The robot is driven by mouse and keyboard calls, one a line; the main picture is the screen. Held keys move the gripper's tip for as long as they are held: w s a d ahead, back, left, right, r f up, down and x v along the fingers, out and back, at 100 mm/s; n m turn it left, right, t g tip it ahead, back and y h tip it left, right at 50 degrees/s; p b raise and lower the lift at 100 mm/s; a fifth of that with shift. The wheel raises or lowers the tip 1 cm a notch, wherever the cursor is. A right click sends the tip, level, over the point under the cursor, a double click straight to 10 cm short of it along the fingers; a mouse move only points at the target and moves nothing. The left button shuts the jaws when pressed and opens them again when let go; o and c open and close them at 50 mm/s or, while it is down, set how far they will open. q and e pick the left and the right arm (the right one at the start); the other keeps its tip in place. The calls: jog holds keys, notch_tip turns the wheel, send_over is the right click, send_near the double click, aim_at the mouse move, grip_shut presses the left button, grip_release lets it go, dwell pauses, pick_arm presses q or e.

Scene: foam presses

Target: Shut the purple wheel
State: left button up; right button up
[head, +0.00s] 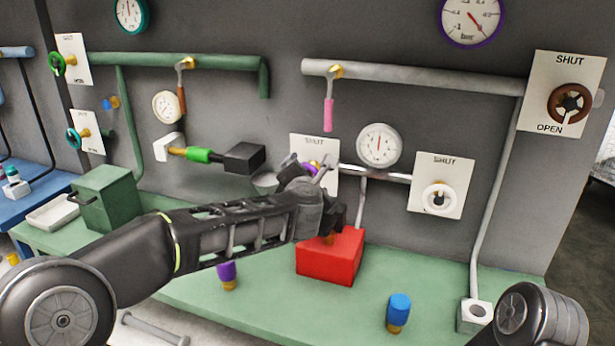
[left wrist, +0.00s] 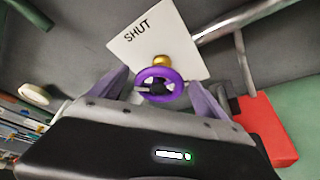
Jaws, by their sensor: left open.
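The purple wheel (left wrist: 178,88) sits on a brass stem in front of a white plate (left wrist: 140,40) marked SHUT. In the head view, only a small part of the purple wheel (head: 309,167) shows behind my left gripper (head: 318,178). In the left wrist view, my left gripper (left wrist: 158,78) is open, with one finger on each side of the wheel. A gap shows between the wheel and each finger. How deep the fingers reach around the wheel is hard to tell. My right gripper is out of view.
A red block (head: 330,262) stands on the green bench (head: 270,305) just below my left gripper. A white wheel (head: 438,198) and a pressure gauge (head: 379,145) are to the right on the wall. A grey pipe (head: 420,76) runs above. A blue-capped piece (head: 399,309) stands in front.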

pick_arm(q)
jog(key=v, duration=0.7)
jog(key=shift+b, duration=0.45)
